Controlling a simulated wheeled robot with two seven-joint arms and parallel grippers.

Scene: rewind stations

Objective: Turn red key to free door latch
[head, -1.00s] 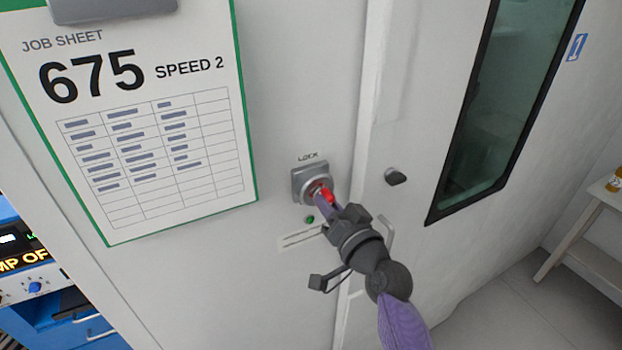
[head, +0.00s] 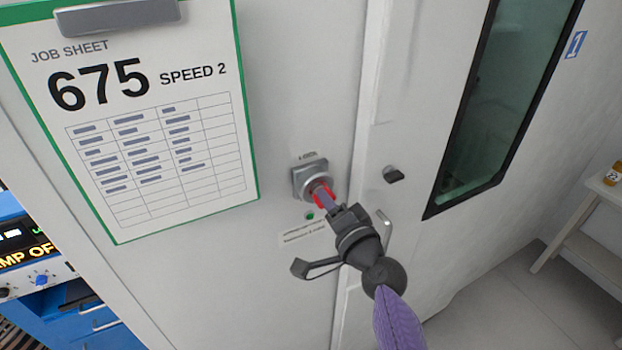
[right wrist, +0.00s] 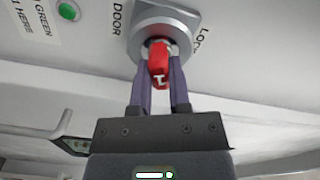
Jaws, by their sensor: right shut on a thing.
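The red key (right wrist: 159,64) sits in the grey metal lock (head: 309,172) on the white panel beside the door. My right gripper (head: 322,196) is shut on the red key, with a purple finger on each side of it in the right wrist view (right wrist: 160,78). In the head view the fingers hide part of the key. A round green light (head: 310,215) is below the lock, and it also shows in the right wrist view (right wrist: 68,11). The door (head: 415,120) is to the right and looks closed. My left gripper is not in view.
A clipboard job sheet (head: 150,215) reading 675, SPEED 2 hangs left of the lock. Blue equipment (head: 60,310) stands at lower left, and a white table (head: 590,215) at right.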

